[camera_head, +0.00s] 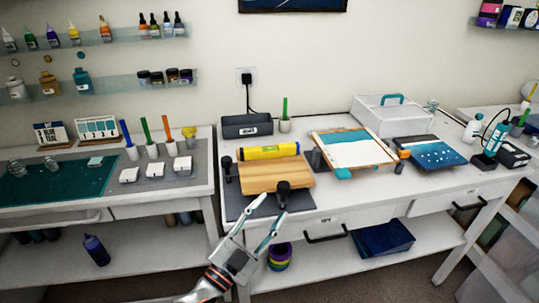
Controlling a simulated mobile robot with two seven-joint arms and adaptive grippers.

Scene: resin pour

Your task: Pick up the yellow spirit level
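The yellow spirit level (268,151) lies lengthwise along the back of a wooden board (268,178), on the worktable right of centre. My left gripper (271,207) comes up from the bottom of the picture. Its two fingers are spread apart with nothing between them. It shows in front of the board's near edge, with a clear gap to the level. My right gripper is not in view.
A black knobbed post (283,190) stands at the board's front edge, close beyond the fingertips. Another dark post (227,164) is at its left. A dark box (247,125) stands behind the level. A tilted framed panel (350,148) is to the right.

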